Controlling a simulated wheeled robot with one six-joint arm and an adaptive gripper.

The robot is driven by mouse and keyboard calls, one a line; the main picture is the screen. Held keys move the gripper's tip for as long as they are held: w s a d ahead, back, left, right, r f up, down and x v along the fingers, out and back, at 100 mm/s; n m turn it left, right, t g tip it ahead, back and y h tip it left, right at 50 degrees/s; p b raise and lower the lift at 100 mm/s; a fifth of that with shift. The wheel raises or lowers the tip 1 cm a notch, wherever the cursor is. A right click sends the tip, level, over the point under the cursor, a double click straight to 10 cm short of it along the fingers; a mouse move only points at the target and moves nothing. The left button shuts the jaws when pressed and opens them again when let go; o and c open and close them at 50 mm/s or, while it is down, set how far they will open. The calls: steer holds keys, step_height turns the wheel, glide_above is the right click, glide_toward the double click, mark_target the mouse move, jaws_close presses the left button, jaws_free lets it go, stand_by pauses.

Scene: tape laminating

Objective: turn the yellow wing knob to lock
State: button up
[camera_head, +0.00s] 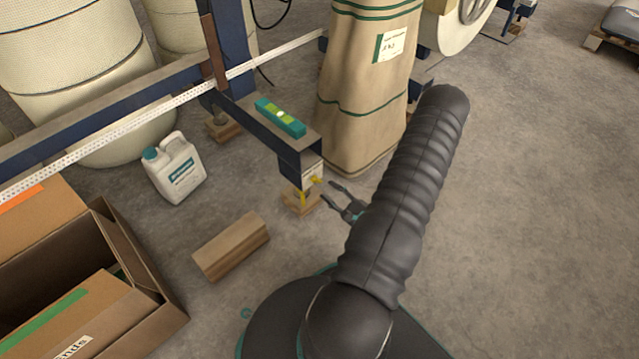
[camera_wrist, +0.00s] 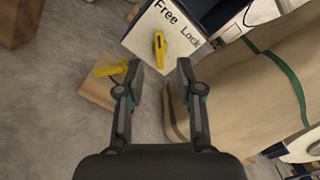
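The yellow wing knob (camera_wrist: 159,50) is on a white plate (camera_wrist: 146,24) marked "Free" and "Lock" in the wrist view. The knob's long side runs roughly up and down in that picture. In the head view the knob (camera_head: 314,181) is small, at the end face of a dark blue beam (camera_head: 290,150). My gripper (camera_wrist: 160,72) is open, with its fingers to the left and right of the knob's lower end in the wrist view. In the head view my gripper (camera_head: 332,194) is just right of the beam's end. Contact with the knob cannot be told.
A second yellow part (camera_wrist: 110,69) sticks out below left of the plate, above a wooden block (camera_wrist: 97,92). A teal level (camera_head: 280,117) lies on the beam. A white jug (camera_head: 175,168) and cardboard box (camera_head: 150,260) stand left.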

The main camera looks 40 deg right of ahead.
mark_target(318, 182)
steer(key=shift+w+a, duration=0.15)
steer(key=shift+w, duration=1.25)
steer(key=shift+w+a, duration=0.1)
steer(key=shift+w, duration=1.25)
jaws_close()
